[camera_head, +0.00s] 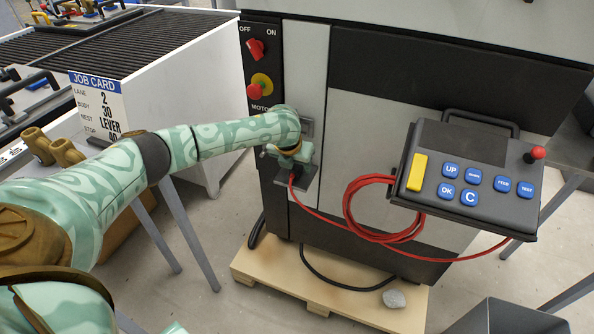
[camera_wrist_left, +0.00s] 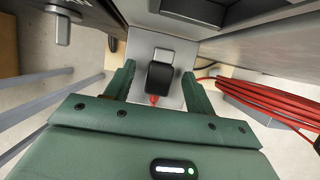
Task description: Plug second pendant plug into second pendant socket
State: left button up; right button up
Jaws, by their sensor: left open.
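The plug (camera_wrist_left: 160,76) is a dark block with a red cable end, against a light grey plate (camera_wrist_left: 168,42) in the left wrist view. In the head view the plug (camera_head: 302,178) shows just below my left gripper, with the red cable (camera_head: 315,212) leaving it. My left gripper (camera_head: 290,155) is open at the machine front. Its fingers (camera_wrist_left: 158,88) stand on either side of the plug, with a gap visible on each side. The socket face is hidden behind the plug, so I cannot tell how deep it sits. My right gripper is not in view.
The pendant (camera_head: 470,185), with blue buttons and a red knob, hangs at the right; its red cable coil (camera_head: 385,232) hangs beside it. The machine's switch panel (camera_head: 260,70) is above left of the gripper. A wooden pallet (camera_head: 340,300) lies under the machine.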

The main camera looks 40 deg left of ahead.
aim_at(296, 167)
pick_arm(q)
jog(key=c, duration=1)
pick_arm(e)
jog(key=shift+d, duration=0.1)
pick_arm(q)
jog(key=shift+r, duration=0.1)
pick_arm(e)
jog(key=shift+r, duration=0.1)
